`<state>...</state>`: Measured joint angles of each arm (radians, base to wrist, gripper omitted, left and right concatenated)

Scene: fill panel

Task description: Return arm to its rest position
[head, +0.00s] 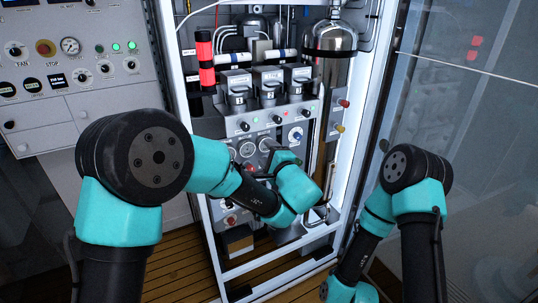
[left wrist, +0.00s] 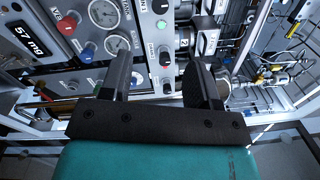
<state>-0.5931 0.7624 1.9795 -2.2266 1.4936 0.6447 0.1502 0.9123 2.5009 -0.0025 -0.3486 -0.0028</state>
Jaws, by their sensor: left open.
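My left arm (head: 160,160) comes in from the left and reaches across to the front of the fill panel (head: 232,125). My left gripper (head: 284,156) is in front of the panel's gauges and knobs, partly hidden by its own wrist. In the left wrist view the left gripper (left wrist: 162,78) has its two black fingers wide apart with nothing held between them. Panel gauges and small knobs show behind the fingers. Whether a finger touches the panel I cannot tell. My right arm (head: 415,185) is folded low at the right. Its gripper does not show.
The panel stands in a white-framed cabinet (head: 350,150) with a steel cylinder (head: 330,55) at upper right and a red-black cylinder (head: 205,60) at upper left. A grey control console (head: 45,100) is at the left. Glass (head: 480,130) is at the right. Slatted floor (head: 180,265) lies below.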

